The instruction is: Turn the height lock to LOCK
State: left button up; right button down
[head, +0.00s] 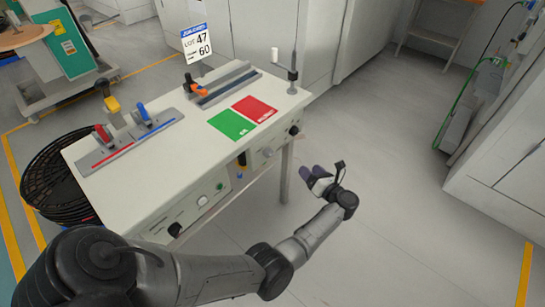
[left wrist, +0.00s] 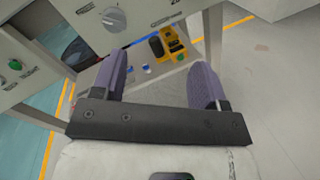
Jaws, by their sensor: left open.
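A round grey knob (head: 267,152) sits on the front panel of the white workstation. It shows larger in the left wrist view (left wrist: 113,19), with small labels beside it that I cannot read. I cannot tell for certain that it is the height lock, or its setting. A black knob (head: 294,130) sits farther right on the same panel. My left gripper (head: 311,178) is open and empty, in front of the panel and to the right of the grey knob, apart from it. Its purple fingers (left wrist: 162,85) point toward the space below the panel. My right gripper is not in view.
The front panel also has a green button (head: 220,186) and another black knob (head: 175,229). Red and green mats (head: 254,108) lie on the worktop (head: 165,175). A yellow and black item (left wrist: 168,44) shows below the panel. The floor to the right is clear.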

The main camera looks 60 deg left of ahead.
aim_at(269, 153)
pick_arm(q)
jog(key=s+a+n+g, duration=0.4)
jog(key=s+a+n, duration=0.2)
jog(key=a, duration=0.6)
jog(key=shift+s+a+r+h+b, duration=0.25)
jog(key=shift+s+b, duration=0.2)
jog(key=shift+s, duration=0.6)
jog(key=c, duration=0.9)
